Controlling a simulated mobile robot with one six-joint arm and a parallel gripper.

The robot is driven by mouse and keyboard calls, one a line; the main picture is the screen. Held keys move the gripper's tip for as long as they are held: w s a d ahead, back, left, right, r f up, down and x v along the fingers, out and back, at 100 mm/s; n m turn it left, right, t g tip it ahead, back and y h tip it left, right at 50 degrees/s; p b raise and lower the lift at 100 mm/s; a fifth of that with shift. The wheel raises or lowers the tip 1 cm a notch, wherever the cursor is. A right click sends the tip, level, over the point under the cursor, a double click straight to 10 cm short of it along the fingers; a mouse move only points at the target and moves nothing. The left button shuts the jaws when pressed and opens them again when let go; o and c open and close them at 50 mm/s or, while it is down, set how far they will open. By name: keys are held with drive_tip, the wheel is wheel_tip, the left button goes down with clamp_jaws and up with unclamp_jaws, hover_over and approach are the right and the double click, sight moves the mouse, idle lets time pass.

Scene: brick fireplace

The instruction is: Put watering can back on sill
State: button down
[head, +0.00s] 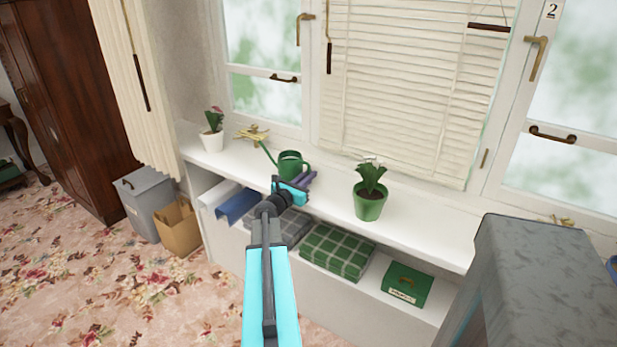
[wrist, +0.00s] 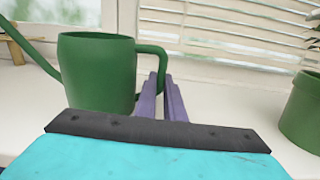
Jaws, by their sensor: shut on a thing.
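The green watering can (head: 290,163) is upright at the white window sill (head: 331,203), between two potted plants, its spout pointing left. It also shows in the wrist view (wrist: 95,72), where its base appears on or just above the sill; I cannot tell which. My gripper (head: 311,177) reaches in from the front and right of the can. In the wrist view its purple fingers (wrist: 172,100) are close together at the can's handle, on the right side. They are shut on the handle. The exact contact is partly hidden by the handle and fingers.
A green pot with a white-flowered plant (head: 369,195) stands right of the can. A white pot (head: 212,134) and a brass-coloured object (head: 252,134) stand left. Below, a shelf holds a green checked blanket (head: 338,251) and a green box (head: 407,285). A grey block (head: 545,270) fills the lower right.

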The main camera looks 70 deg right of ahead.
drive_tip(key=c, duration=1.9)
unclamp_jaws()
drive_tip(key=shift+o, duration=0.2)
drive_tip(key=b+v, duration=0.1)
drive_tip(key=v, duration=1.1)
drive_tip(key=shift+b, duration=0.35)
